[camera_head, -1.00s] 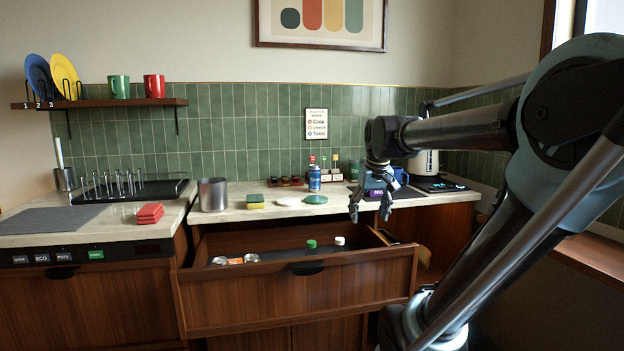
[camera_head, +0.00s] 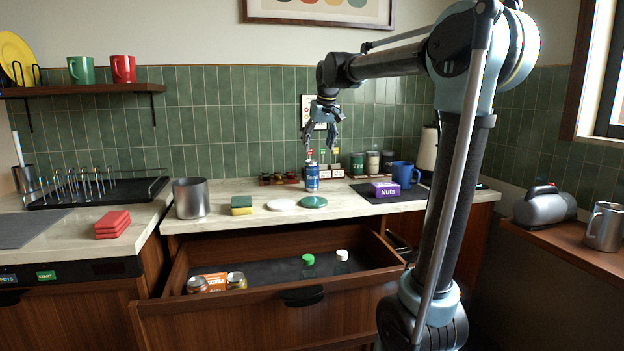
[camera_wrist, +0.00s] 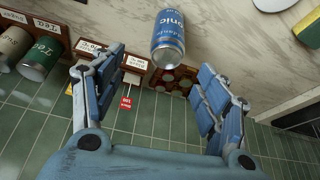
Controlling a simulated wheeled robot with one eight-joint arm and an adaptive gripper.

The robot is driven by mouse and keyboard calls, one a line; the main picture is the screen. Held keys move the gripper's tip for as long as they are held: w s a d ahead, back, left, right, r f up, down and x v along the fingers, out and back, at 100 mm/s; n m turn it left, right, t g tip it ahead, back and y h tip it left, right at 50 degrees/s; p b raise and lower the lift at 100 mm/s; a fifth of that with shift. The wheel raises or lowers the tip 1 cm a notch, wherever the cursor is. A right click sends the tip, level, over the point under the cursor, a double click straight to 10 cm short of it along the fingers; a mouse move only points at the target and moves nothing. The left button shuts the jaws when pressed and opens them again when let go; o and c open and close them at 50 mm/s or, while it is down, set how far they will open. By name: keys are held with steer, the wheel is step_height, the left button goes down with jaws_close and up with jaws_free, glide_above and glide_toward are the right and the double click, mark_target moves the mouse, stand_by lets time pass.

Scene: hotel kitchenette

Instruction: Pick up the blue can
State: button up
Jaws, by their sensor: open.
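In the wrist view, the can (camera_wrist: 168,40) shows between and beyond the two spread fingers (camera_wrist: 160,90), apart from both.
An open drawer (camera_head: 290,290) with jars and bottles juts out below the counter. A purple Nuts box (camera_head: 385,190), a blue mug (camera_head: 404,174) and canisters (camera_head: 372,161) stand right of the can.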

mark_target(314, 161)
steer(key=x, duration=0.9)
steer(key=shift+a+f, duration=0.2)
steer(key=shift+f, duration=0.2)
steer(key=shift+s+a+x, duration=0.1)
steer(key=shift+s+x, duration=0.05)
steer(key=shift+x, duration=1.2)
steer(key=shift+s+a+x, duration=0.1)
steer(key=shift+s+x, duration=0.1)
steer(key=shift+x, duration=1.15)
steer(key=c, duration=1.4)
